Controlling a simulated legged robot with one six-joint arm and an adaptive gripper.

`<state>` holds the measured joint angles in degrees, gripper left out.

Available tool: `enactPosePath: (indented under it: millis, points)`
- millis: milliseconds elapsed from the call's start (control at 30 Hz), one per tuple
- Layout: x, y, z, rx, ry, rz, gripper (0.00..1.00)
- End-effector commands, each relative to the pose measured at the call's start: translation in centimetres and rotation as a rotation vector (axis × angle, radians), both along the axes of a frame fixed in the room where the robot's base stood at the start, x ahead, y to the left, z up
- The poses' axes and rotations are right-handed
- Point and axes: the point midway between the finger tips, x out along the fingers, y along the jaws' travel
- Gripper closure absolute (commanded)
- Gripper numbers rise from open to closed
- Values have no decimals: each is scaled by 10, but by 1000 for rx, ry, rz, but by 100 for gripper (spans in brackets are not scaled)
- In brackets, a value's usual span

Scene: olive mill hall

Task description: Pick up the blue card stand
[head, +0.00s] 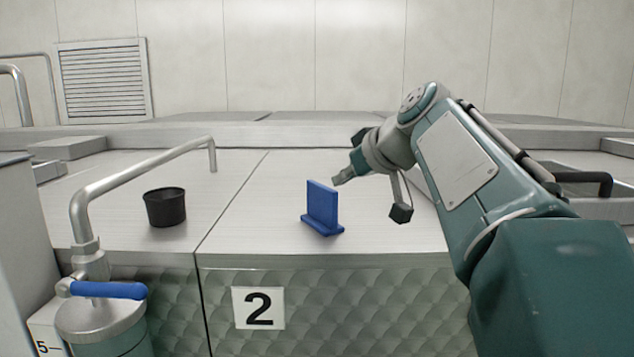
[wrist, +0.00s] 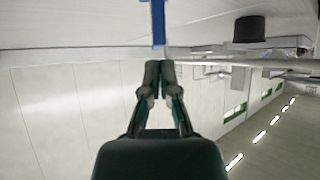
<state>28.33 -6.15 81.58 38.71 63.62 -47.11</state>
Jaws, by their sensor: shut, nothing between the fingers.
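The blue card stand (head: 322,205) stands upright on the metal worktop, right of the seam, in the head view. It has a thin upright plate on a wider base. In the wrist view the stand (wrist: 158,22) shows edge-on at the top, just beyond the fingertips. My gripper (head: 338,181) is shut and empty, close to the stand's upper right side in the head view. The closed fingertips (wrist: 159,64) point at the stand in the wrist view. Whether they touch it I cannot tell.
A black cup (head: 165,207) stands on the worktop (head: 250,215) to the left, and it also shows in the wrist view (wrist: 249,29). A bent metal pipe (head: 140,180) with a blue-handled valve (head: 108,290) rises at the left. The worktop around the stand is clear.

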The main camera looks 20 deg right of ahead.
Motion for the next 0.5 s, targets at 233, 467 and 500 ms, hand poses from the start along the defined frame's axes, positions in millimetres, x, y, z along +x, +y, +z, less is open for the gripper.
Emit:
enactPosePath:
  millis: [233, 467, 500]
  points:
    - [43, 11, -1, 0, 1, 1, 100]
    - [52, 13, -11, 0, 1, -3, 100]
    - [52, 13, -13, 0, 0, -2, 100]
